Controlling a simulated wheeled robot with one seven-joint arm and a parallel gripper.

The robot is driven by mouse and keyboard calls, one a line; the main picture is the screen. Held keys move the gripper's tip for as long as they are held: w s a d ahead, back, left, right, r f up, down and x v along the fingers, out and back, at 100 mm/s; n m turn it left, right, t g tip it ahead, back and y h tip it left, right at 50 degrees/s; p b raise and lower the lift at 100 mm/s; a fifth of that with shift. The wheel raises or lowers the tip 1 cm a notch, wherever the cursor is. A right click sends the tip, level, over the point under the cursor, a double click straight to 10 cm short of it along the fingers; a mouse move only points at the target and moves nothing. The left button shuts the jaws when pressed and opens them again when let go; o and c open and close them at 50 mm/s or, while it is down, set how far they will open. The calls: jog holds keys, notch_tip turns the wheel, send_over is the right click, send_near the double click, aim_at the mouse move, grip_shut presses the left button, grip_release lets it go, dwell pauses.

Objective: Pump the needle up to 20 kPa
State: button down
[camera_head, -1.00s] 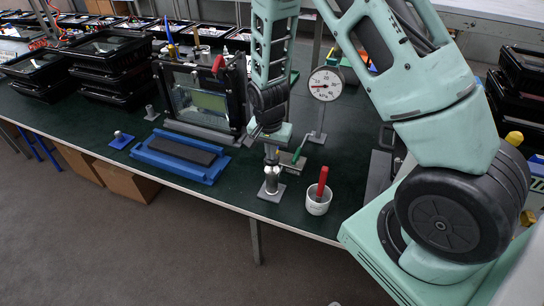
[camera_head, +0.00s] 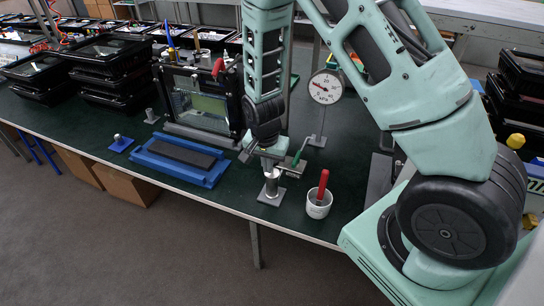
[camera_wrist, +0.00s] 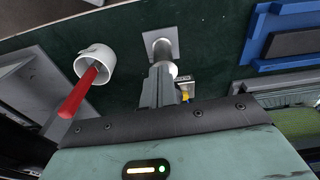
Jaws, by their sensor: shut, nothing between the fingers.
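The pump (camera_head: 272,186) is a silver upright cylinder on a grey square base plate near the table's front edge. It also shows in the wrist view (camera_wrist: 172,69), partly hidden by the fingers. My gripper (camera_head: 270,170) is shut and empty, pointing down at the pump's top. In the wrist view the closed fingers (camera_wrist: 160,85) overlap the pump's head; they look in contact, but I cannot be sure. The round white gauge (camera_head: 325,88) stands on a post behind, to the right. Its red needle points up and left; the numbers are too small to read.
A white cup (camera_head: 318,207) with a red-handled tool (camera_head: 323,184) stands just right of the pump. A green handle (camera_head: 299,154) is close behind the gripper. A blue tray (camera_head: 180,163) and a framed housing (camera_head: 205,100) stand left.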

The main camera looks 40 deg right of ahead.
notch_tip(320, 180, up, 17)
jog(key=s+a+b, duration=0.1)
jog(key=shift+a+b, duration=0.2)
jog(key=shift+b, duration=0.1)
jog(key=shift+d+r, duration=0.1)
dwell(0.8)
